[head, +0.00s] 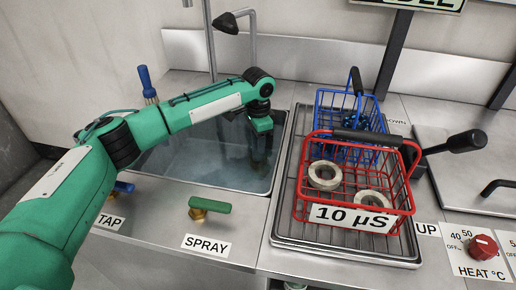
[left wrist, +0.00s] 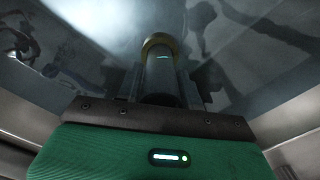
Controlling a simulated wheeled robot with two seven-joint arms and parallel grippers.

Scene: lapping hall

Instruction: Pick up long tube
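My left arm reaches over the sink, and its gripper (head: 259,160) points down into the basin, dark and partly hard to make out in the head view. In the left wrist view, a grey tube with a brass-coloured ring at its end (left wrist: 160,62) stands between the two dark fingers of the left gripper (left wrist: 160,88). The fingers lie close along both sides of the tube; whether they press on it I cannot tell. The tube's other end is hidden by the gripper body. My right gripper is not in view.
The sink (head: 160,172) holds water. A green SPRAY handle (head: 210,205) and a blue TAP handle (head: 123,187) sit on its front ledge. Right of it stand a red basket (head: 300,197) with two rings and a blue basket (head: 322,100). A blue-handled brush (head: 147,83) stands behind.

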